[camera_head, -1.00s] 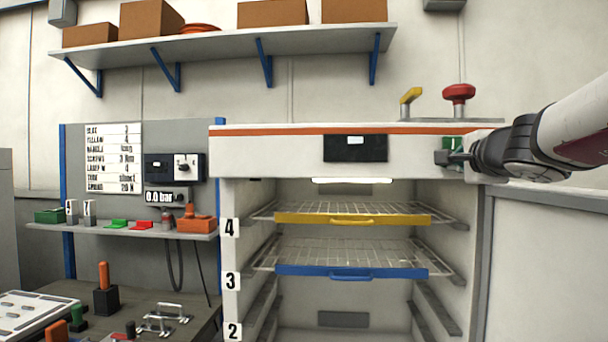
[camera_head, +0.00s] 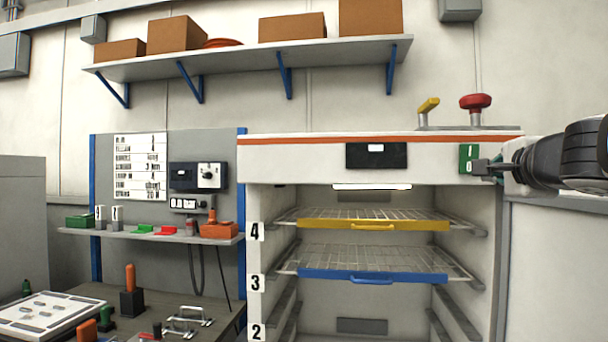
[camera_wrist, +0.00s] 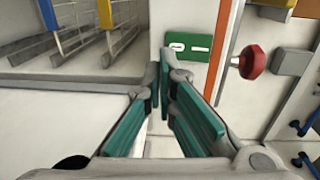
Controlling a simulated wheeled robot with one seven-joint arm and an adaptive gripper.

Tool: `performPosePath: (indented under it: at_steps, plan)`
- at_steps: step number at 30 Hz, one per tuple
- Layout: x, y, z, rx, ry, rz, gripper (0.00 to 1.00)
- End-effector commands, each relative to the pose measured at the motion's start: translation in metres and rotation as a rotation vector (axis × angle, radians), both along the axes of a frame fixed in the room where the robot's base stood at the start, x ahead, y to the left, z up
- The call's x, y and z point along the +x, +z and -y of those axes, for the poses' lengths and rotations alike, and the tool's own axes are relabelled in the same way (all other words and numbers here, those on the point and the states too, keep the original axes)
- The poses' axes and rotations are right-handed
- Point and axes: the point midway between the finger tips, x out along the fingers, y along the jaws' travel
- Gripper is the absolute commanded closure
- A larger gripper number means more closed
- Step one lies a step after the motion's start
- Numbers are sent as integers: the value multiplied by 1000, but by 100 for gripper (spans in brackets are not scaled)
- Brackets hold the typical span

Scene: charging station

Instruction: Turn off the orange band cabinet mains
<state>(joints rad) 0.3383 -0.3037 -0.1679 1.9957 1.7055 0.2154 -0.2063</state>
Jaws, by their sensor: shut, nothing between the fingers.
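The cabinet (camera_head: 300,147) has an orange band (camera_head: 300,139) along its top front edge. Its mains switch is a green plate (camera_head: 468,152) marked 1 and 0, at the right end of the white header. The plate also shows in the wrist view (camera_wrist: 188,41) with white marks on it. My gripper (camera_head: 480,166) is shut and empty, coming in from the right, its tip over the plate's lower right part by the 0. In the wrist view my gripper (camera_wrist: 165,68) has its fingertips at the plate's edge; I cannot tell whether they touch. The interior lamp (camera_head: 371,187) glows.
A red mushroom knob (camera_head: 475,102) and a yellow lever (camera_head: 428,104) stand on top of the cabinet, near my arm. A dark display (camera_head: 376,155) sits left of the switch. Inside are a yellow-front rack (camera_head: 372,226) and a blue-front rack (camera_head: 372,275).

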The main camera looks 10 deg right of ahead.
Motion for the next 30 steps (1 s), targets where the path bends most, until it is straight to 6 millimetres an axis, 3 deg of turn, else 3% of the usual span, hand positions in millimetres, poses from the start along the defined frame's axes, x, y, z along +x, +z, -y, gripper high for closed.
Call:
performPosePath:
  at_steps: [12,30]
  plan:
    - [-56,-8,-16,0,0,0,100]
    - [-62,-10,-18,-1,2,-2,100]
